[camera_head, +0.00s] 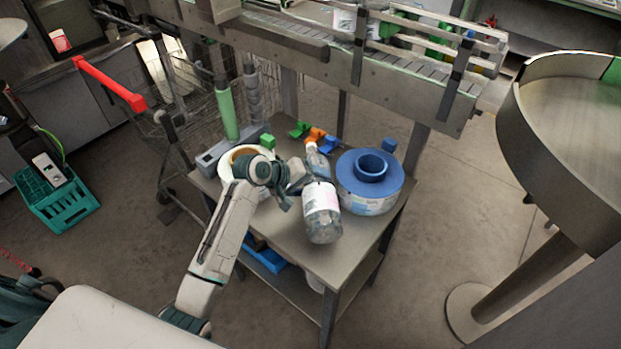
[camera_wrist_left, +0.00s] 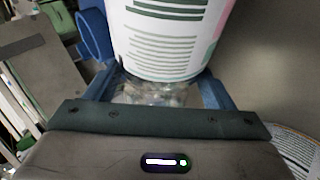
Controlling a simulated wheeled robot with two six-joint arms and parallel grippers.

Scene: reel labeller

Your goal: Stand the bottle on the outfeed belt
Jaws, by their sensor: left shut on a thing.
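My right gripper is not in view.
A blue reel (camera_head: 370,181) lies close to the right of the bottle on the table (camera_head: 327,262). A white reel (camera_head: 230,172) lies at left, with small coloured clips (camera_head: 315,134) behind. A round steel table (camera_head: 575,110) stands at right.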

